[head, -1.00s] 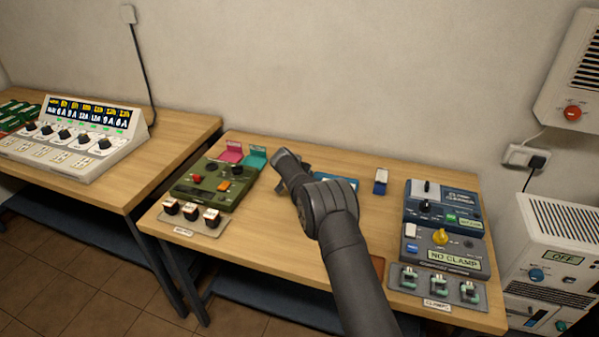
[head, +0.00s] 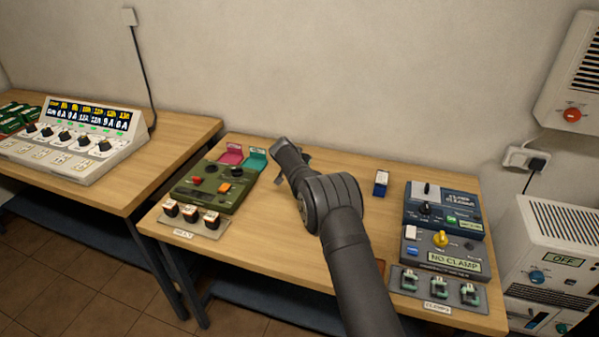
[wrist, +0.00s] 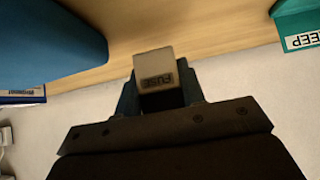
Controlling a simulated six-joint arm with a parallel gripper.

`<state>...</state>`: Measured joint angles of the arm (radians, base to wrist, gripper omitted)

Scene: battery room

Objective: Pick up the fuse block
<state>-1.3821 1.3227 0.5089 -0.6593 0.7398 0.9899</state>
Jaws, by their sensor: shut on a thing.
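The fuse block (wrist: 155,68) shows in the wrist view as a pale grey-white block with a dark FUSE label. My gripper (wrist: 158,90) is shut on it, with a finger on either side. In the head view my gripper (head: 281,165) is over the back middle of the right bench, right of the teal holder, and the block in it cannot be made out there. The wrist view shows wood and pale wall beyond the block.
A teal holder marked KEEP (wrist: 298,25) and a large blue object (wrist: 50,45) flank the block. The right bench (head: 270,235) also bears a pink holder (head: 232,153), green tester (head: 212,186), small blue-white block (head: 381,183) and clamp unit (head: 440,248). Its front middle is largely clear.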

